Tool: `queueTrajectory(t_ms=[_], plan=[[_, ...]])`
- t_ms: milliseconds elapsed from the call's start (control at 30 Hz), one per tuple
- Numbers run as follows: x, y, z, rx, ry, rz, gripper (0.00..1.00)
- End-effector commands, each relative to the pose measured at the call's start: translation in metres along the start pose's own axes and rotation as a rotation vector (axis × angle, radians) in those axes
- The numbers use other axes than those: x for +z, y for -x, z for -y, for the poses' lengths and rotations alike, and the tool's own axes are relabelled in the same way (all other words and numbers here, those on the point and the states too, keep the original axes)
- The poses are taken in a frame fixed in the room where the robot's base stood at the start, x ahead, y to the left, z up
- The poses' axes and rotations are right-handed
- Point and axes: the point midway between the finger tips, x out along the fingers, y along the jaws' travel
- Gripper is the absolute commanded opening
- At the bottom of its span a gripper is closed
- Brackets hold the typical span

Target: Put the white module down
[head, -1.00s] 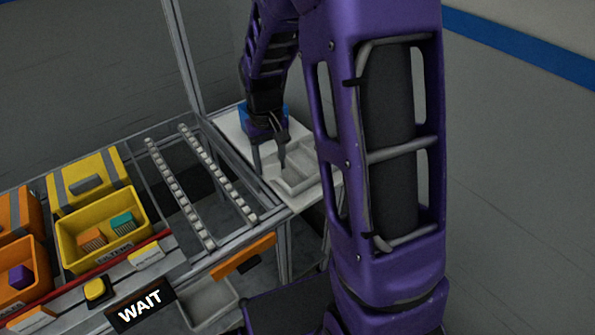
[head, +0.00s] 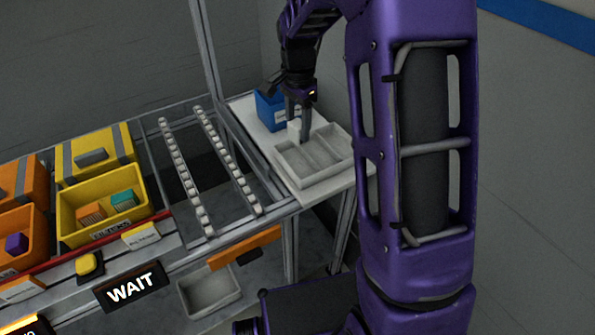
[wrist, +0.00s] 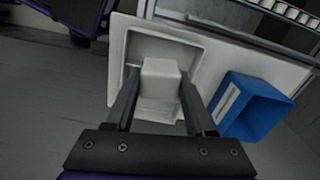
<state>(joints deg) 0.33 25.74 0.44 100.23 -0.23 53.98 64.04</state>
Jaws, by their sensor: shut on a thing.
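My gripper (head: 299,137) is shut on the white module (head: 294,128), a small pale block. In the wrist view, the module (wrist: 160,72) sits between the two fingers (wrist: 158,88). It is in front of the pale divided tray (head: 343,163), and the tray (wrist: 196,53) shows behind it there. In the head view, the gripper points down at the tray's back-left edge. I cannot tell whether the module touches the tray or the surface. My fingers hide part of the module.
The tray lies on a white table top (head: 243,116) at the end of the bench. A blue open bin (head: 268,113) stands close behind the gripper. Two roller rails (head: 186,176) lie to the left. A yellow bin (head: 75,234) holds small parts further left. A metal post rises beside the table.

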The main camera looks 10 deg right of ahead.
Motion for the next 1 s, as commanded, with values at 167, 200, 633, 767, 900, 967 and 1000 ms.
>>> queueTrajectory(t_ms=[167, 200, 633, 767, 900, 967, 1000], plan=[[-0.003, -0.003, 0.006, 0.0, -0.121, 0.0, 0.0], [-0.003, -0.005, 0.006, 0.002, -0.132, 0.001, 0.0], [-0.004, -0.065, 0.006, 0.001, -0.143, 0.0, 0.0], [-0.003, -0.078, 0.006, 0.003, -0.143, 0.001, 0.0], [-0.003, -0.099, 0.006, 0.003, -0.143, 0.001, 0.0], [-0.003, -0.102, 0.006, 0.001, -0.143, 0.001, 0.0], [-0.003, -0.102, 0.006, 0.001, -0.143, 0.001, 0.0]])
